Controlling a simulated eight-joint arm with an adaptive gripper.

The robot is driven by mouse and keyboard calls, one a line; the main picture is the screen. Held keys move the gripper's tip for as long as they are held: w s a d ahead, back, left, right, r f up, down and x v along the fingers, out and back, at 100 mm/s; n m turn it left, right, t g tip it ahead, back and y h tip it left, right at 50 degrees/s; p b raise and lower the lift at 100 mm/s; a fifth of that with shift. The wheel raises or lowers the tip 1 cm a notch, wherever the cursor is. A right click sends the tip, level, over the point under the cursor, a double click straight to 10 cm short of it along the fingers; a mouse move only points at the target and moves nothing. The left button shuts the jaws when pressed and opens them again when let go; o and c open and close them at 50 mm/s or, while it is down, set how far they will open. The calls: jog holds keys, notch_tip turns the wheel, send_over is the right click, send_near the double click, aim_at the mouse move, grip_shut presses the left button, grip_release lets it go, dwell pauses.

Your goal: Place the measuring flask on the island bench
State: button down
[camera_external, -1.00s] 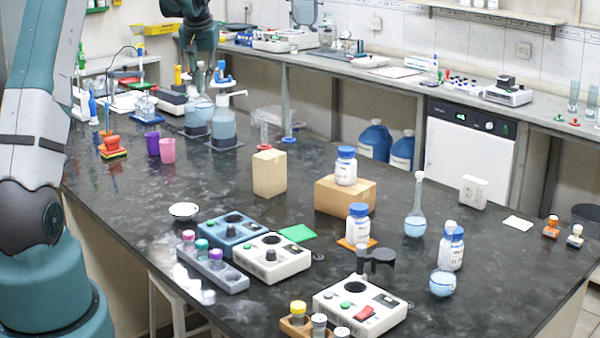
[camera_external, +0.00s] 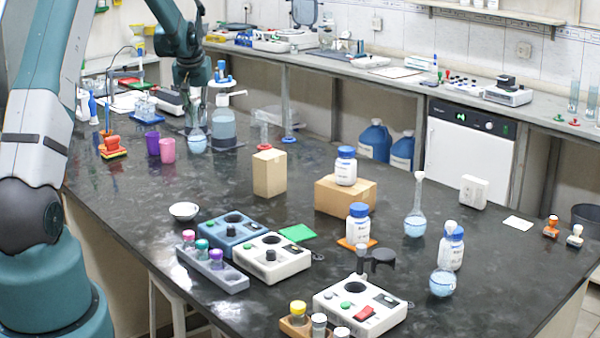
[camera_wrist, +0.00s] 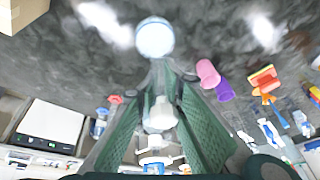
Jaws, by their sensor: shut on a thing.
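My gripper (camera_external: 195,104) is shut on the neck of a measuring flask (camera_external: 197,144), which has a round bulb of pale blue liquid. The flask hangs upright over the far left part of the dark island bench (camera_external: 330,285); I cannot tell whether it touches the top. In the wrist view the two green fingers (camera_wrist: 172,82) close around the neck, with the stopper (camera_wrist: 160,112) near the camera and the bulb (camera_wrist: 155,38) beyond the fingertips. A similar flask (camera_external: 415,226) stands on the bench at the right.
A pink cup (camera_external: 168,151) and a purple cup (camera_external: 152,144) stand left of the held flask. A blue-filled dispenser bottle (camera_external: 223,125) is close behind on its right. A tan box (camera_external: 269,173) stands further right. Bare bench lies in front of the flask.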

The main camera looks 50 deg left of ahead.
aim_at(199, 133)
jog(key=shift+f+b, duration=0.1)
jog(key=shift+b, duration=0.25)
jog(key=shift+w+f+m+b, duration=0.1)
jog(key=shift+w+m+b, duration=0.05)
jog(key=shift+m+b, duration=0.5)
jog(key=shift+d+m+h+b, duration=0.1)
jog(key=shift+m+h+b, duration=0.2)
jog(key=shift+m+b, duration=0.15)
jog(key=shift+f, duration=2.95)
jog(key=shift+f, duration=1.9)
jog(key=shift+f, duration=0.15)
